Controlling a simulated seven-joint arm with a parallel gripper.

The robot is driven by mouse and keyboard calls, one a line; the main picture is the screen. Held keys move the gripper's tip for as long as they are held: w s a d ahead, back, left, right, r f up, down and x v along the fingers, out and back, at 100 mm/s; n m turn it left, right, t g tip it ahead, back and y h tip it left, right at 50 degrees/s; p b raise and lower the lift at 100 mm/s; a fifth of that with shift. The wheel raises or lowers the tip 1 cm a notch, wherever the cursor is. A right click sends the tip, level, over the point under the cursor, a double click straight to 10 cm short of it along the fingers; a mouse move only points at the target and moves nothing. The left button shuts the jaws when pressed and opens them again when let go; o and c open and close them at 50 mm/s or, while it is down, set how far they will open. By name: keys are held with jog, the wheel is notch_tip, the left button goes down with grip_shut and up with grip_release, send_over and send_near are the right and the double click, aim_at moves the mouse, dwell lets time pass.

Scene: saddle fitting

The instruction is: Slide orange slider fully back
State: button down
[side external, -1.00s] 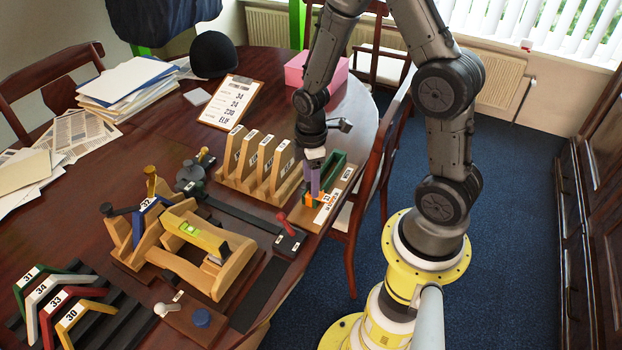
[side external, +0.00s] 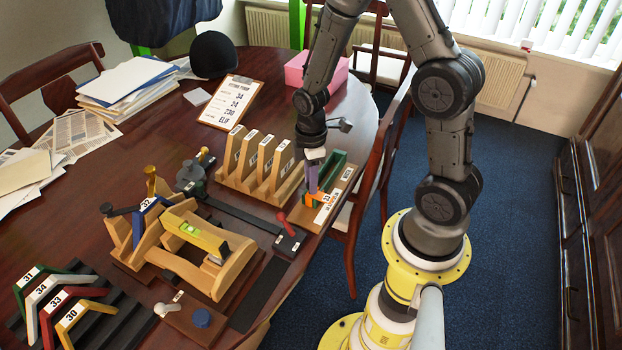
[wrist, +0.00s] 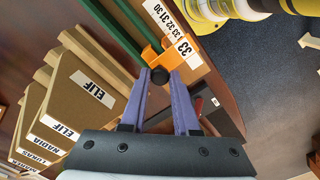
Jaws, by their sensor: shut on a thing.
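The orange slider (wrist: 155,56) straddles the green rails (wrist: 118,24) of a small wooden fixture, close to the number 33 on its white label strip (wrist: 174,28). A dark round knob (wrist: 160,76) sticks out of the slider. My gripper (wrist: 165,80) has its purple fingers closed about this knob, and I see the knob between the tips. In the side external view the orange slider (side external: 312,199) is at the front end of the green rails (side external: 332,170), partly hidden by my fingers.
A wooden rack of upright name boards (side external: 262,165) stands close left of the fixture. A wooden saddle jig with a level (side external: 204,238) and a red-handled clamp (side external: 287,233) lie further left and forward. A chair (side external: 375,165) stands at the table edge on the right.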

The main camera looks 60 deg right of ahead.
jog(key=shift+a, duration=0.1)
dwell(0.8)
jog(key=a, duration=0.5)
jog(key=shift+a, duration=0.4)
jog(key=c, duration=0.7)
grip_release()
jog(key=shift+o, duration=0.2)
notch_tip(320, 180, up, 14)
jog(key=shift+f, duration=0.1)
